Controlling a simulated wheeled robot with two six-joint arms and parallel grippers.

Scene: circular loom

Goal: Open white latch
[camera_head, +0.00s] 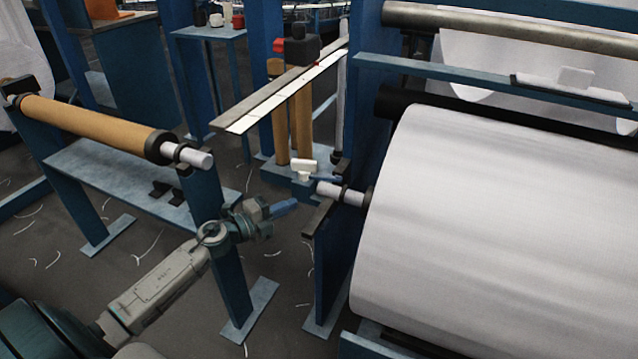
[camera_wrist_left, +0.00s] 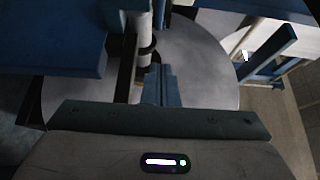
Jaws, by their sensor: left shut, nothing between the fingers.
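A small white latch-like handle (camera_head: 303,168) stands on the blue frame beside the roller's shaft end. I cannot tell for sure that it is the latch, nor whether it is open or closed. My left gripper (camera_head: 286,207) is below and left of this handle in the head view, apart from it in the picture. Its blue fingers are together with nothing between them. They also show in the left wrist view (camera_wrist_left: 161,82), pointing toward the shaft and the roll's round end. The white handle is not clearly seen in the wrist view. My right gripper is not in view.
A large white roll (camera_head: 490,230) fills the right side, its shaft end (camera_head: 340,194) resting at a blue post. A brown roller (camera_head: 95,128) is on a stand at left. A long flat bar (camera_head: 283,92) extends above the handle. White threads lie on the dark floor.

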